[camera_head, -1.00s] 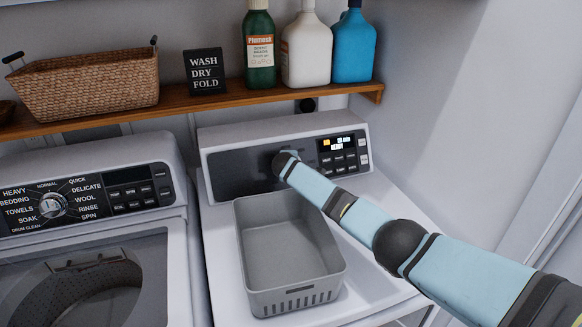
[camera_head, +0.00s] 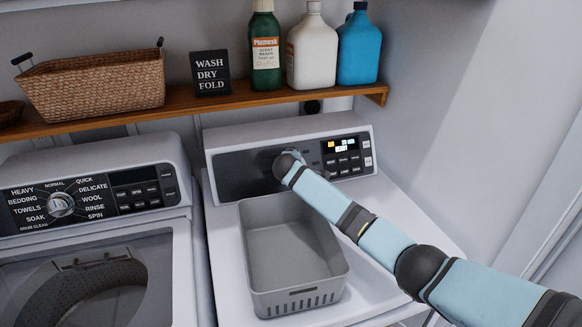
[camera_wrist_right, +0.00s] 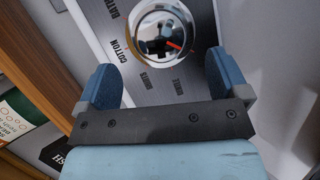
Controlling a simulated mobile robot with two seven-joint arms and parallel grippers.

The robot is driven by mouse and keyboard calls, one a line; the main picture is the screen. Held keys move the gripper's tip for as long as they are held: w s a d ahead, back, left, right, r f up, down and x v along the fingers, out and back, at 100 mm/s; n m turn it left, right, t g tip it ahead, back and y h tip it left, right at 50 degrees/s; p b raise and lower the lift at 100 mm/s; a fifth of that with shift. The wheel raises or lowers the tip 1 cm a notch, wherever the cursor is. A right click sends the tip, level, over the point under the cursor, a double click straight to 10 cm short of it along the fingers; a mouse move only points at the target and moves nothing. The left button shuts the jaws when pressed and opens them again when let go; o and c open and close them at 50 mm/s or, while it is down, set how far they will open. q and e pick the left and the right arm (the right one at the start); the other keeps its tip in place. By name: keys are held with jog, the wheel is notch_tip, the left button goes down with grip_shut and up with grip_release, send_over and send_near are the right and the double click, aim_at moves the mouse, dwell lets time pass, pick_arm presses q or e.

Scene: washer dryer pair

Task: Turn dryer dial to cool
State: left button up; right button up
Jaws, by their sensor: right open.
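The dryer's dial (camera_wrist_right: 163,38) is a shiny round knob with a red mark, seen in the right wrist view on a dark panel with printed labels, COTTON among them. My right gripper (camera_wrist_right: 161,62) is open, with one blue finger on each side below the dial. I cannot tell whether a finger touches it. In the head view my right arm reaches to the dryer's control panel (camera_head: 235,174) and hides the dial. The small lit display (camera_head: 341,144) right of the wrist is too small to read. My left gripper is not in view.
A grey bin (camera_head: 297,303) stands on the dryer top just in front of the panel, left of my arm. The washer (camera_head: 183,235) is at the left. A wooden shelf (camera_head: 205,101) above holds a wicker basket (camera_head: 95,82), a sign (camera_head: 210,73) and bottles (camera_head: 313,50).

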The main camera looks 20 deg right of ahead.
jog(key=v, duration=0.8)
